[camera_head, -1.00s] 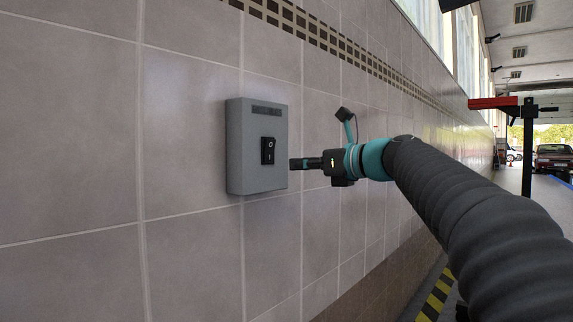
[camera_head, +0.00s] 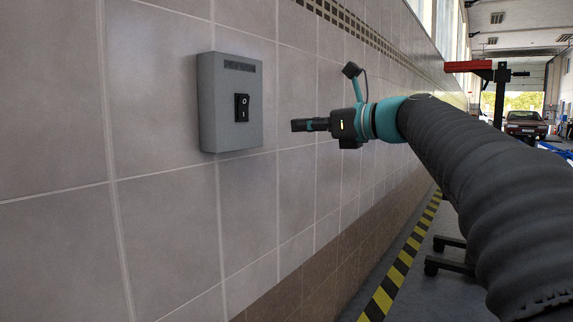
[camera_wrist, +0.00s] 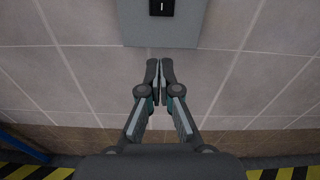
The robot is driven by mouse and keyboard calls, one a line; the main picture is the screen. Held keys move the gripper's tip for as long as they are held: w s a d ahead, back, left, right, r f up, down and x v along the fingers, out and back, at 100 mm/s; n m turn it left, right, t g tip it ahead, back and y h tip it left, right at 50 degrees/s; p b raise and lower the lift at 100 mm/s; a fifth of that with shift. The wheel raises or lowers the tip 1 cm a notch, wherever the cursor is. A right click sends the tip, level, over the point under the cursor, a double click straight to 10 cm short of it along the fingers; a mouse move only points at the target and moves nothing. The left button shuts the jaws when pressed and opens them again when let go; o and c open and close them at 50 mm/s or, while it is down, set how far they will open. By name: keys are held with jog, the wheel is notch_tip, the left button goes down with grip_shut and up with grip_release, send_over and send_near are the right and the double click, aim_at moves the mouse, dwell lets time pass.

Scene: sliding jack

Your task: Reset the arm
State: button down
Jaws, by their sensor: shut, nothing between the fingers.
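My gripper (camera_head: 298,125) is shut and empty, held to the right of the grey switch box (camera_head: 209,100) in the head view. The box is fixed to the tiled wall and carries a black rocker switch (camera_head: 241,108) marked O and I. A clear gap lies between the fingertips and the box. In the wrist view the closed fingers (camera_wrist: 160,66) sit just below the lower edge of the box (camera_wrist: 190,30) in the picture. The rocker switch (camera_wrist: 162,7) is partly cut off at the top there.
The tiled wall (camera_head: 160,230) runs along the left. A yellow and black striped strip (camera_head: 400,262) marks the floor at its foot. A red-topped post (camera_head: 470,66) and a car (camera_head: 526,122) stand at the right. A black-footed stand (camera_head: 446,266) is near my arm.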

jog(key=s+d+f+n+g+h, duration=0.15)
jog(key=f+n, duration=0.25)
jog(key=f, duration=0.4)
jog(key=s+d+f+n+g+h, duration=0.1)
jog(key=s+d+f+n+h, duration=0.15)
jog(key=f+n, duration=0.4)
jog(key=s+d+f+n+g+h, duration=0.1)
jog(key=f+n+h, duration=0.15)
jog(key=f, duration=0.65)
jog(key=s+d+f+n+g+h, duration=0.1)
jog(key=s+f+n+h, duration=0.2)
jog(key=s, duration=0.9)
jog(key=s+d+f+n+g+h, duration=0.1)
jog(key=s+f+n+h, duration=0.2)
jog(key=s+f+n, duration=0.6)
jog(key=s+f, duration=0.4)
jog(key=f, duration=0.1)
jog(key=shift+s+h+p, duration=0.15)
jog(key=shift+h+p, duration=0.15)
jog(key=shift+h, duration=0.05)
jog(key=shift+d, duration=0.15)
